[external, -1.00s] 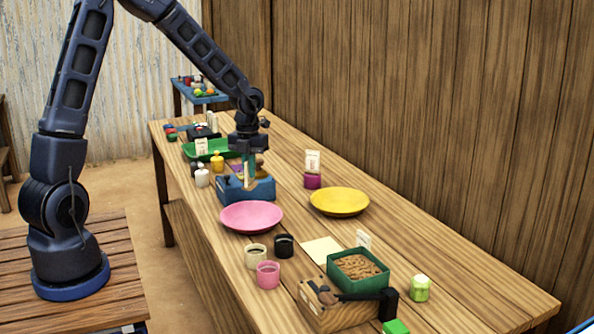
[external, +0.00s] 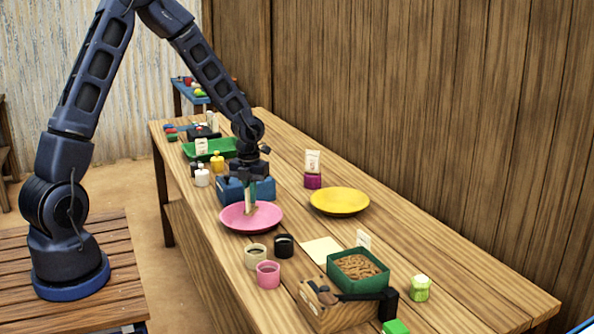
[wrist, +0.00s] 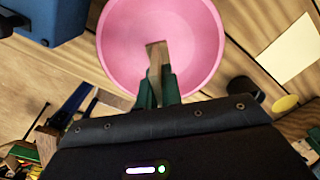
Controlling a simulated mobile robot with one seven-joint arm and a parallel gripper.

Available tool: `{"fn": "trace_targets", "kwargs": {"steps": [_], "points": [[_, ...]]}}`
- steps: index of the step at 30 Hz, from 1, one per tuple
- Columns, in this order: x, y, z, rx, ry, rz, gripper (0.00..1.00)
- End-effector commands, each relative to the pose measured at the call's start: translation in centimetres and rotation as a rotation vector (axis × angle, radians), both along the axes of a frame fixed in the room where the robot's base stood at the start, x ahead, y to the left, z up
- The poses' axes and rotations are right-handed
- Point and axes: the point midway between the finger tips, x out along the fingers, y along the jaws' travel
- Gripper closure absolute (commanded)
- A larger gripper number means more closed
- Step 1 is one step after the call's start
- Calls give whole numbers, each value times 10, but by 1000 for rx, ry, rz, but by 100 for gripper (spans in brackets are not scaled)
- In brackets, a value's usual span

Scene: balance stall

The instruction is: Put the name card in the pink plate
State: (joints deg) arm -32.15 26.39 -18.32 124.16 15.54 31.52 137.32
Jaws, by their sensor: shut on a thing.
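My gripper (external: 250,191) is shut on a thin tan piece, seemingly the name card (wrist: 157,55), and points down over the pink plate (external: 236,220). In the external view the card's pale lower end (external: 251,210) shows below the fingers, against the right half of the plate. In the wrist view the green fingers (wrist: 158,85) pinch the card, and its end lies over the lower middle of the pink plate (wrist: 190,25). I cannot tell if the card touches the plate. The plate looks otherwise empty.
A blue box (external: 232,190) stands just behind the plate. A yellow plate (external: 339,201) lies to the right. A cream cup (external: 255,257), a dark cup (external: 284,246) and a pink cup (external: 268,274) stand in front. A pale sheet (external: 321,251) lies beyond them.

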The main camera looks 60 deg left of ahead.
Motion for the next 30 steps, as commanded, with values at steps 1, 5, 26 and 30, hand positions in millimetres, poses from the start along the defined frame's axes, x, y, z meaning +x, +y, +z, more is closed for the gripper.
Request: {"fn": "trace_targets", "kwargs": {"steps": [1, 5, 26, 30], "points": [[0, -1, -5, -1, 3, -1, 100], [0, 0, -15, -1, 1, 0, 100], [0, 0, -27, -1, 1, 1, 70], [0, 0, -27, -1, 1, 1, 68]]}}
